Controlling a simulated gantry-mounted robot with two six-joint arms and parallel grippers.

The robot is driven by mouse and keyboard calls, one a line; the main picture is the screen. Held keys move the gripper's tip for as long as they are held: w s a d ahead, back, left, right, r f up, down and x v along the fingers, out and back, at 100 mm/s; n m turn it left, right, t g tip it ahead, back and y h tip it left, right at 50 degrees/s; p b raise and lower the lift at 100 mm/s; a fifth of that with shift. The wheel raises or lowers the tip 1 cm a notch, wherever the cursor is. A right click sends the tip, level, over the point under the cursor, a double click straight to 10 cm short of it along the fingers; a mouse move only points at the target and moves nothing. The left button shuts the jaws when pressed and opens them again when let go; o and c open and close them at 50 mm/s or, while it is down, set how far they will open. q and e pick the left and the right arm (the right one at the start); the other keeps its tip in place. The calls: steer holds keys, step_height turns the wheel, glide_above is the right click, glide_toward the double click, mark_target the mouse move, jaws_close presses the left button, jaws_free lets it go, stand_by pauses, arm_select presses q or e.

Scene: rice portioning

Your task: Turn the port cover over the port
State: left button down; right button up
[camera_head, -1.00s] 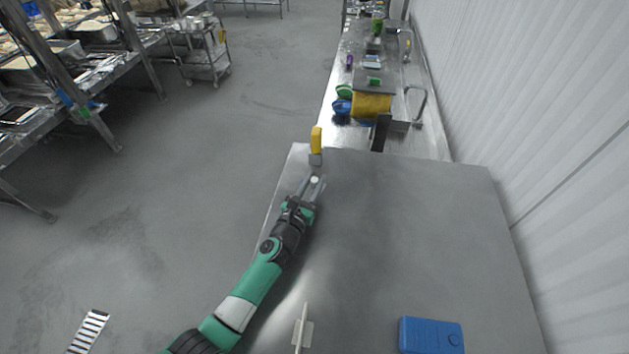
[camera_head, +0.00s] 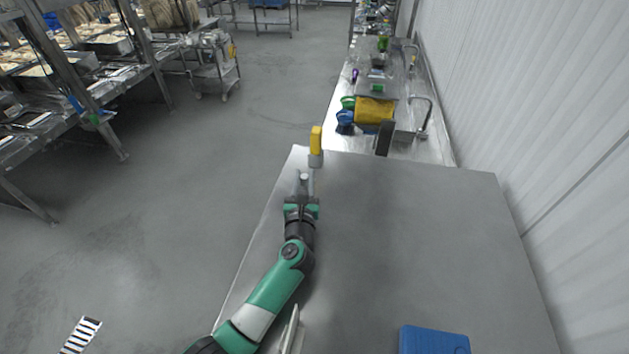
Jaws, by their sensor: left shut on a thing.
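My left gripper (camera_head: 306,184) is at the far left corner of the grey metal table. It is shut on a small pale round piece (camera_head: 304,177), which may be the port cover; the fingers hide part of it. Just beyond the fingertips stands an upright yellow piece (camera_head: 316,140) on a grey block (camera_head: 316,160). I cannot tell whether the held piece touches that block. No port can be clearly made out. My right gripper is not in view.
The grey table (camera_head: 420,240) is mostly bare. A blue box (camera_head: 434,340) and a thin pale piece (camera_head: 291,332) are near its front. A bench with a yellow block (camera_head: 375,109) and blue and green items adjoins the far edge. A white wall runs along the right.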

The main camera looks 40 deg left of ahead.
mark_target(304, 179)
arm_select(q)
steer(key=c, duration=0.6)
jaws_free()
steer(key=shift+s, duration=0.1)
steer(key=shift+c, duration=0.2)
steer(key=r+p, duration=0.2)
steer(key=r, duration=0.1)
steer(key=r+p, duration=0.1)
steer(key=r, duration=0.1)
steer(key=shift+s+d, duration=0.2)
steer(key=shift+s, duration=0.1)
steer(key=s+d+r+p, duration=0.2)
steer(key=s+d+r, duration=0.4)
steer(key=s, duration=0.5)
step_height(304, 179, up, 2)
steer(key=shift+s+d, duration=0.2)
steer(key=shift+d, duration=0.15)
